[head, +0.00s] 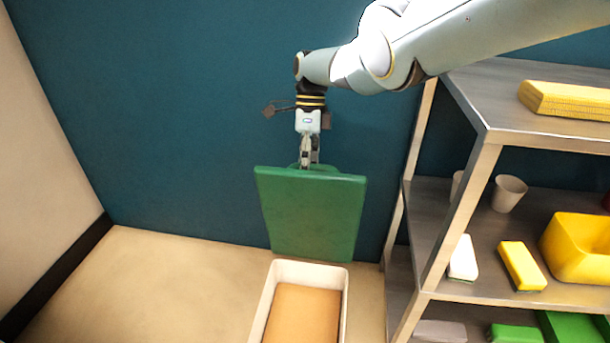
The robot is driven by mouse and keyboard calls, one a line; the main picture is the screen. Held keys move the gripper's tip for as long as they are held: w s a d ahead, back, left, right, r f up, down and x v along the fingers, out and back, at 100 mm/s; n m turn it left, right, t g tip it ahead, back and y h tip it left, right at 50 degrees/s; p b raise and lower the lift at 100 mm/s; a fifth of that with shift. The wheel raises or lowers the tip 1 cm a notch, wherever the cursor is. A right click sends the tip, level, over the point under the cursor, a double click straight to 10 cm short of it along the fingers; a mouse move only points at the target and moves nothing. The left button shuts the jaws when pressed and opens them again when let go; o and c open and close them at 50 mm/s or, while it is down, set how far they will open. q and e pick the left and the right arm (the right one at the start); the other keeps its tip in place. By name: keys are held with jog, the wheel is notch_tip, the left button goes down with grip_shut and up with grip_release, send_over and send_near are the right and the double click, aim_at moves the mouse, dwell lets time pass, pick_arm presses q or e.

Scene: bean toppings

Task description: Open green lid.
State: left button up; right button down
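The green lid (310,215) stands nearly upright at the back end of a white bin (265,302), with its broad face toward me. The bin's mouth is uncovered, and a flat orange-brown surface (303,318) shows inside it. My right gripper (309,160) comes down from above, its arm entering from the upper right. Its fingers are close together on the small tab at the lid's top edge. The exact contact is small and partly hidden behind the edge. My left gripper is not in view.
A metal shelf (482,160) on the right holds a yellow sponge-like block (565,100), cups (508,193), a yellow bin (580,248) and brushes or blocks (521,265). A blue wall (180,130) is close behind the lid. The floor (170,285) left of the bin is clear.

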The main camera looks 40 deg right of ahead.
jog(key=shift+w+d, duration=0.1)
jog(key=shift+d, duration=0.1)
jog(key=c, duration=1.1)
grip_release()
jog(key=v, duration=1.2)
jog(key=shift+f, duration=0.1)
